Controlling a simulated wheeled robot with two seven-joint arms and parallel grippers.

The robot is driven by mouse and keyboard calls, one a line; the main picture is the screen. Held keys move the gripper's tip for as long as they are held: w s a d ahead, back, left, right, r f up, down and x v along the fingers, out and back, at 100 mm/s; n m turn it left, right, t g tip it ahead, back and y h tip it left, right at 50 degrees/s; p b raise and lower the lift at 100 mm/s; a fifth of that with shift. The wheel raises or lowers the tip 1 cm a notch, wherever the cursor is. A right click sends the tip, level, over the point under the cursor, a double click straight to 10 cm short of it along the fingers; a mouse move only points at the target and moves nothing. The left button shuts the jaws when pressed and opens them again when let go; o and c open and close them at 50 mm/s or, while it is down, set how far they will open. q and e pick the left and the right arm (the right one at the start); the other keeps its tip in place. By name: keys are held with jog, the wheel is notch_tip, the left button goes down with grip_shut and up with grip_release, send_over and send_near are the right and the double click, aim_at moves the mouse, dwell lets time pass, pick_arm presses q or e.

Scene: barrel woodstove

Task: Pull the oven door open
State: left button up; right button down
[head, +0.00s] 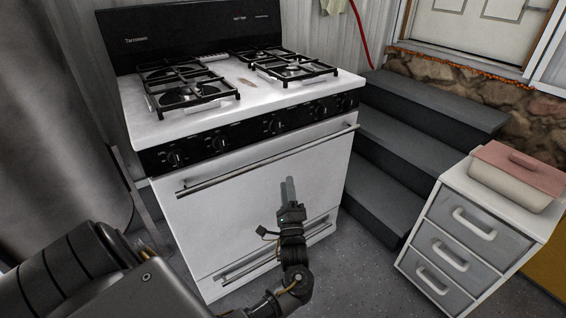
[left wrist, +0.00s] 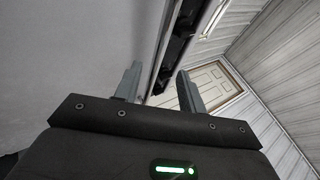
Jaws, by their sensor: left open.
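The white oven door (head: 235,222) is shut on the front of the stove. Its long metal handle (head: 220,179) runs across the top of the door, below the knobs. My left gripper (head: 288,186) is in front of the door, right of its middle, with its fingertips a little below the handle in the picture. In the left wrist view the two fingers (left wrist: 158,82) stand apart with nothing clearly held between them. The pale door surface (left wrist: 60,60) fills the left there. I cannot tell whether the fingers touch the door. My right gripper is not in view.
Gas burners with black grates (head: 290,68) top the stove. A lower drawer (head: 270,262) sits under the door. Dark steps (head: 410,140) and a white drawer cabinet (head: 470,240) with a pink-lidded box (head: 515,178) stand to the right. A large grey cylinder (head: 60,120) stands left.

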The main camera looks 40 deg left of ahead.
aim_at(284, 155)
pick_arm(q)
jog(key=x, duration=1)
jog(key=shift+w+a+r, duration=0.2)
jog(key=shift+w+a, duration=0.05)
jog(key=shift+a, duration=0.05)
grip_shut()
